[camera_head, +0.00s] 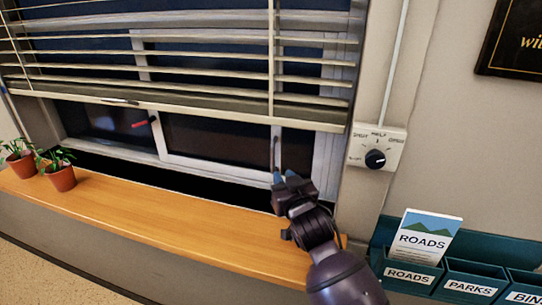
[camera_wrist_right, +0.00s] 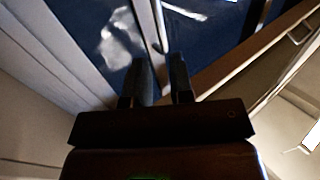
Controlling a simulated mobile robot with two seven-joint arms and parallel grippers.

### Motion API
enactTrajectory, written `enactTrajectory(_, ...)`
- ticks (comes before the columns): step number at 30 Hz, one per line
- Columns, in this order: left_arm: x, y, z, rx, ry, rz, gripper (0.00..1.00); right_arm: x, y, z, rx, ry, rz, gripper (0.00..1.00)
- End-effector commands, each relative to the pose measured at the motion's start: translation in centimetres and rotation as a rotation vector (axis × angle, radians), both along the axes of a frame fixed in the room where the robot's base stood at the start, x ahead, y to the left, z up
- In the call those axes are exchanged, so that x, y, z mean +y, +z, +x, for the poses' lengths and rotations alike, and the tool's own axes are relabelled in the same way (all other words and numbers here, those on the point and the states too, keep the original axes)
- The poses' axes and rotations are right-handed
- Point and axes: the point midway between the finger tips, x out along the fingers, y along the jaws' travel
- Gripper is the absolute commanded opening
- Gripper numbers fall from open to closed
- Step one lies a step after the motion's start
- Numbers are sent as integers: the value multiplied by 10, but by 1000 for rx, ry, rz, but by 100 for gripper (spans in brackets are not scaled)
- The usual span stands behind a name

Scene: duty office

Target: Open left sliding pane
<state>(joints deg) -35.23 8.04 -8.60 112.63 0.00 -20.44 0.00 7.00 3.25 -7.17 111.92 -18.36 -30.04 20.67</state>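The window (camera_head: 215,145) has framed sliding panes behind a half-raised blind. A white-framed pane (camera_head: 162,138) fills its middle, with a slim dark handle (camera_head: 275,153) on its right upright. Dark glass lies to its left, with a small red mark (camera_head: 139,124). My right gripper (camera_head: 284,180) is just below the handle, fingers pointing at the window. In the right wrist view its two dark fingers (camera_wrist_right: 160,82) stand a little apart, with a narrow gap and nothing clearly between them. A slim upright bar (camera_wrist_right: 160,28) is just beyond the tips; contact cannot be told. My left gripper is out of view.
The blind (camera_head: 200,104) hangs over the window's upper part. A wooden sill (camera_head: 150,218) runs below, with two potted plants (camera_head: 61,178) at its left. A dial (camera_head: 376,158) is on the wall at right, above leaflet holders (camera_head: 470,280). The middle sill is clear.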

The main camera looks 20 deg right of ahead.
Motion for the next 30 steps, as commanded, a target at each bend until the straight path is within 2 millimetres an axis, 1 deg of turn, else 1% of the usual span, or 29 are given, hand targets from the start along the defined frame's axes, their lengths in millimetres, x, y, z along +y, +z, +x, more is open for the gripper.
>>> enactTrajectory(1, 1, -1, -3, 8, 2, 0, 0, 0, 2, 8, -1, 1, -1, 22)
enactTrajectory(5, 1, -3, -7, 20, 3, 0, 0, 0, 2, 29, 0, 0, -1, 22)
enactTrajectory(9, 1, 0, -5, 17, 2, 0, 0, 0, 2, 52, 1, -1, -2, 22)
enactTrajectory(15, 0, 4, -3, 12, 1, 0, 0, 0, 1, 79, 1, 0, -1, 22)
enactTrajectory(21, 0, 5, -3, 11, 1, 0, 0, -1, 1, 93, 0, -1, 0, 22)
enactTrajectory(30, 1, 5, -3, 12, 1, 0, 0, -1, 1, 96, 0, -1, 0, 22)
